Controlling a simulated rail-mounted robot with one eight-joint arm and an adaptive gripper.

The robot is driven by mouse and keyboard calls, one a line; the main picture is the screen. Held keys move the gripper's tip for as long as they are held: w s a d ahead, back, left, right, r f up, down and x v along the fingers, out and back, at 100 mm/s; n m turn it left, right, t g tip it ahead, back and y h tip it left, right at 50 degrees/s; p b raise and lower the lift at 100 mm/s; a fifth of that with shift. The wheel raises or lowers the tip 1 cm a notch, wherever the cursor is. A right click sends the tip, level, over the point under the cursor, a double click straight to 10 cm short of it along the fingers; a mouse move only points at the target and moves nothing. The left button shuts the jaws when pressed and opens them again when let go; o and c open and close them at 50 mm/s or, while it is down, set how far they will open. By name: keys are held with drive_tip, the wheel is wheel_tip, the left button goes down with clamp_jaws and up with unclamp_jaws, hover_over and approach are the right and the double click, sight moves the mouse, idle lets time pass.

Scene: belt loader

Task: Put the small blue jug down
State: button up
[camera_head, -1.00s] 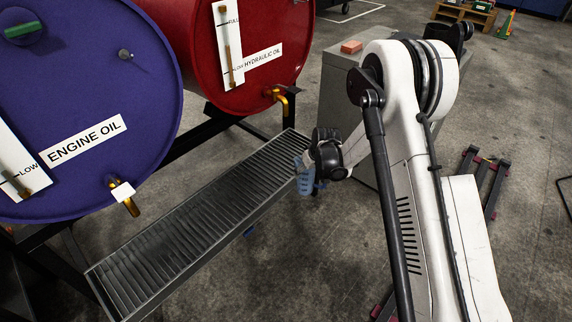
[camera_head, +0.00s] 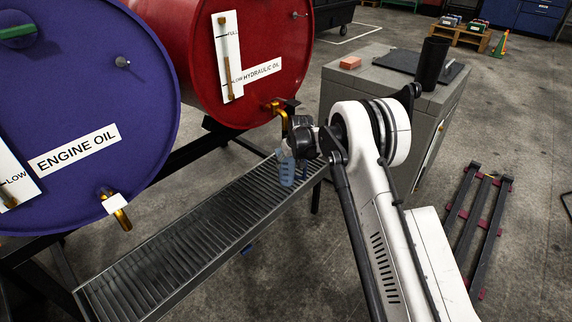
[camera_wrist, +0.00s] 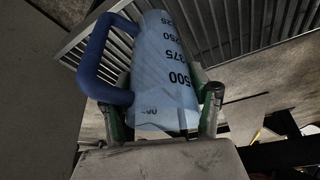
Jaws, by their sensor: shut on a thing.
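The small blue jug (camera_head: 287,170) is translucent light blue, and hangs in my gripper (camera_head: 290,148) in front of the red hydraulic oil drum's brass tap. In the wrist view the jug (camera_wrist: 165,70) shows black volume marks and a darker blue handle (camera_wrist: 95,60) on the left. My gripper (camera_wrist: 165,112) is shut on the jug's body, one finger on each side. The slatted drip tray (camera_head: 190,245) runs below the drums, and the jug shows over its far right end. Whether the jug touches the tray cannot be told.
The blue engine oil drum (camera_head: 85,100) and red hydraulic oil drum (camera_head: 240,50) lie on a dark stand. A grey cabinet (camera_head: 350,100) at right holds an orange block (camera_head: 350,62), a dark mat and a black cylinder (camera_head: 432,62). A dark rack (camera_head: 478,225) lies on the floor.

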drive_tip(key=shift+w+a+f+b, duration=0.4)
drive_tip(key=shift+w+f+b, duration=0.15)
drive_tip(key=shift+w+f, duration=0.15)
drive_tip(key=shift+f, duration=0.2)
drive_tip(key=o, duration=1.2)
drive_tip(key=shift+c, duration=0.2)
